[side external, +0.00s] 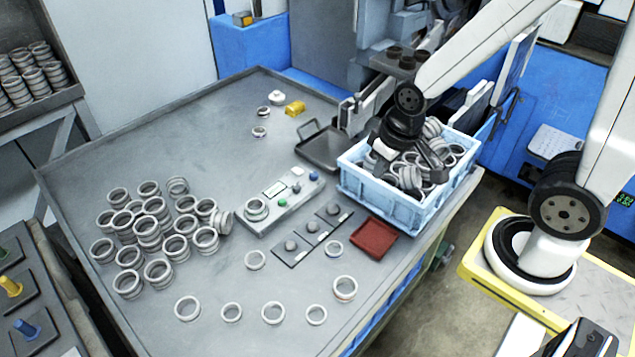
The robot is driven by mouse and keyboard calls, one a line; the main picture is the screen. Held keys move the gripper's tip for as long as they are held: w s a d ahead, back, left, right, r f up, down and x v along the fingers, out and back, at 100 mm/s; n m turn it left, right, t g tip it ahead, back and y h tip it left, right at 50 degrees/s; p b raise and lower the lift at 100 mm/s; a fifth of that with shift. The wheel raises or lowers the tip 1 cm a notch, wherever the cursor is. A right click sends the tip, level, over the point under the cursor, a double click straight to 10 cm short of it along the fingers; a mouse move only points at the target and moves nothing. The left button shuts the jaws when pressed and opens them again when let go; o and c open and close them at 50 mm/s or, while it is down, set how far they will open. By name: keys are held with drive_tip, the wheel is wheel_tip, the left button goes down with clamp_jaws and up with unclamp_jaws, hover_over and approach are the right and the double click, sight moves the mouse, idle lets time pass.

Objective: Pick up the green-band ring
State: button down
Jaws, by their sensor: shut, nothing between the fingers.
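My gripper (430,165) is over the light blue crate (384,201) at the right of the table, close above the grey rings (410,178) heaped in it. It is shut, and no ring shows held in it. I cannot make out a green band on any ring. A loose ring (345,298) near the front right of the table has a faint coloured band, and another ring (333,257) behind it also seems tinted. Both lie well to the front left of my gripper. The arm and gripper hide part of the crate's contents.
Stacked rings (148,238) fill the table's left. A panel with buttons (283,203), a dark plate with knobs (312,238) and a red tray (374,240) lie left of and in front of the crate. A grey tray (325,150) stands behind. The table's back left is clear.

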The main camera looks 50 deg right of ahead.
idle(0.3)
unclamp_jaws()
drive_tip(key=w+a+f+m+y, duration=0.1)
drive_tip(key=w+a+f+m, duration=0.15)
drive_tip(key=w+m, duration=0.5)
drive_tip(key=w+a+f+m, duration=0.1)
drive_tip(key=w+f+m, duration=0.2)
drive_tip(key=w+m, duration=0.45)
drive_tip(key=w+a+f+m+t+y, duration=0.1)
drive_tip(key=w+a+f+m, duration=0.2)
drive_tip(key=w+f+m, duration=1)
drive_tip(key=shift+w+f+y, duration=0.15)
drive_tip(key=shift+f+y, duration=0.05)
drive_tip(key=shift+y, duration=0.2)
